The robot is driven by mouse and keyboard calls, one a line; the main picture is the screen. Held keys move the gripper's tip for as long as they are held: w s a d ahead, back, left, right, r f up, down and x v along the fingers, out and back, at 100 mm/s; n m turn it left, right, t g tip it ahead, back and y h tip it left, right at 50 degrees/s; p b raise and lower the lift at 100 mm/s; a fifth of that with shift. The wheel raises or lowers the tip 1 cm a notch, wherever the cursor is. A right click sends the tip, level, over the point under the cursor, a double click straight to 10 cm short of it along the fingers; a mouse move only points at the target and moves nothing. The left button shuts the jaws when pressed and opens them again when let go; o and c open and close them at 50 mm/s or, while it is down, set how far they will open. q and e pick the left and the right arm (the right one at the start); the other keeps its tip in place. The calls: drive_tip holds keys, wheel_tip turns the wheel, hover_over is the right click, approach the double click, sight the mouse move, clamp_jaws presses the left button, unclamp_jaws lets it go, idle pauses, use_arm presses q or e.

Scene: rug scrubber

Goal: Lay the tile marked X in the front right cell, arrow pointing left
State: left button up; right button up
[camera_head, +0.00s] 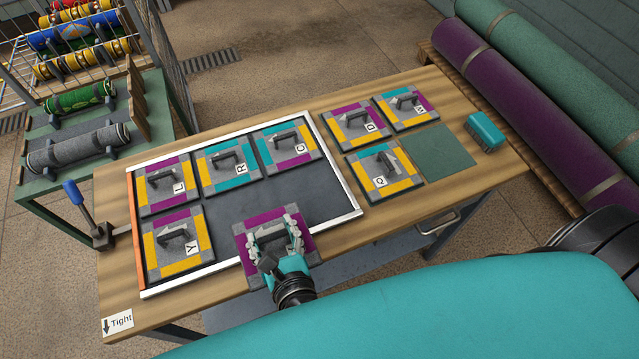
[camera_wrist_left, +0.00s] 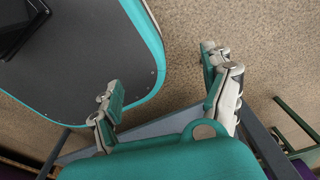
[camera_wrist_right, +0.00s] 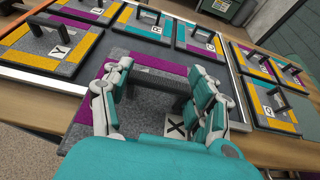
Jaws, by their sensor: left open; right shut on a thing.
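My right gripper (camera_head: 275,237) is shut on the handle of a purple and grey tile (camera_head: 240,243). In the right wrist view this tile (camera_wrist_right: 177,76) shows a white label marked X beside the right finger. The tile is over the front rim of the tray, near the front middle and front right cells; its height above the tray is hard to tell. Its arrow is hidden by the gripper. The framed tray (camera_head: 349,213) holds tiles L (camera_head: 151,198), R and C in the back row and Y (camera_head: 160,266) at front left. My left gripper (camera_wrist_left: 170,100) is open and empty, away from the table.
Tiles D (camera_head: 340,128), W and Q (camera_head: 399,187) stand right of the tray, beside a bare green square (camera_head: 437,152). A teal brush (camera_head: 485,132) lies at the right end. A blue-handled lever (camera_head: 75,193) stands at the left. Rolled rugs (camera_head: 530,95) lie beyond.

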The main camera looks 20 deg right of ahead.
sight(286, 211)
drive_tip(key=w+d+p, duration=0.1)
drive_tip(key=w+d, duration=0.3)
drive_tip(key=shift+w+f, duration=0.1)
drive_tip(key=shift+w, duration=0.15)
drive_tip(key=w+d, duration=0.2)
drive_tip(key=w+d+p, duration=0.1)
drive_tip(key=w+d, duration=0.1)
drive_tip(key=w+d+f, duration=0.1)
drive_tip(key=w+d, duration=0.1)
drive_tip(key=shift+w+d, duration=0.1)
drive_tip(key=shift+d, duration=0.1)
drive_tip(key=shift+w+d+f, duration=0.15)
drive_tip(key=shift+w+d, duration=0.05)
wheel_tip(286, 211, down, 3)
drive_tip(key=shift+f, duration=0.25)
use_arm(q)
drive_tip(key=shift+a+r, duration=0.65)
drive_tip(key=shift+r, duration=0.35)
drive_tip(key=shift+a, duration=0.1)
use_arm(e)
drive_tip(key=shift+f, duration=0.1)
drive_tip(key=o, duration=1.4)
